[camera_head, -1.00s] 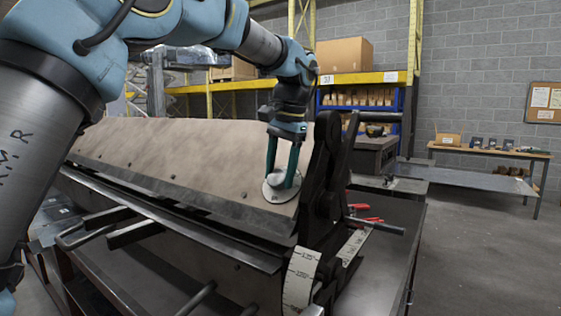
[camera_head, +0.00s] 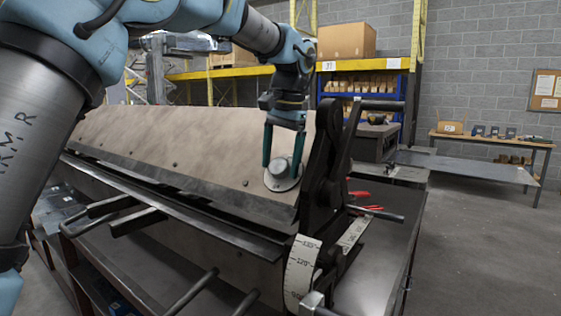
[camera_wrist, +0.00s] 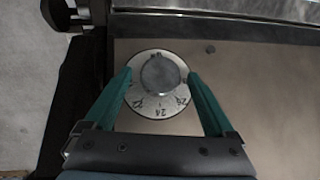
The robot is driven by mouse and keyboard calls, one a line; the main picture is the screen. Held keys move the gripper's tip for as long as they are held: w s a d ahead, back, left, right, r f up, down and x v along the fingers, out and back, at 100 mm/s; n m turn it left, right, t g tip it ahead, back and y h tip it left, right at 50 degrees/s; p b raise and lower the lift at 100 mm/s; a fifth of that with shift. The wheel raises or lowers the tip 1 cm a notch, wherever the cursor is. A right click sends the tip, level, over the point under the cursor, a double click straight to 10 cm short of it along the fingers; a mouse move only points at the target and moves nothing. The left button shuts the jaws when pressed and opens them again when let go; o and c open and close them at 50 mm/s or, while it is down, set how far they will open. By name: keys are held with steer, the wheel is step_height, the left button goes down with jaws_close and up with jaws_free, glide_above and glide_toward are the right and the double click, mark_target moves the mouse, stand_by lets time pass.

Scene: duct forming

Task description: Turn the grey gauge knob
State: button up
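The grey gauge knob (camera_wrist: 160,75) is a round knob at the centre of a pale dial plate (camera_wrist: 150,108) with numbers round its rim, such as 24 and 26. In the head view the knob (camera_head: 281,167) and dial sit on the sloped tan metal panel (camera_head: 200,145) near its right end. My gripper (camera_wrist: 160,78) has two green fingers, one on each side of the knob and over the dial. In the wrist view a gap shows between each finger and the knob. My gripper (camera_head: 283,162) points down at the dial in the head view.
A black side bracket (camera_head: 322,165) stands close to the right of the dial, with a bar handle. A white angle scale (camera_head: 300,270) is below it. Red-handled tools (camera_head: 365,208) lie on the bench at right. A workbench (camera_head: 490,143) stands by the far wall.

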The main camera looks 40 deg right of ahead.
mark_target(286, 162)
step_height(286, 162, up, 11)
steer(key=s, duration=0.1)
steer(key=shift+s+d+f+b, duration=0.15)
steer(key=shift+s+d+b, duration=0.1)
steer(key=shift+b, duration=0.1)
steer(key=shift+a, duration=0.1)
stand_by(0.5)
steer(key=w+a+f+n, duration=0.3)
steer(key=w+a+f, duration=0.5)
steer(key=a, duration=0.4)
steer(key=w+a+f+n, duration=0.3)
steer(key=w+a+f, duration=0.5)
steer(key=a, duration=0.3)
steer(key=s+a+f+n, duration=0.2)
steer(key=s+a+f, duration=0.1)
steer(key=a, duration=0.6)
steer(key=s+a+f+n, duration=0.3)
steer(key=a+f, duration=0.3)
steer(key=a, duration=0.3)
steer(key=s+a+f+n, duration=0.3)
steer(key=s+a+f, duration=0.1)
steer(key=a, duration=0.5)
steer(key=shift+s+f+h, duration=0.25)
steer(key=shift+f+h, duration=0.05)
steer(key=shift+f, duration=0.3)
steer(key=shift+a, duration=0.1)
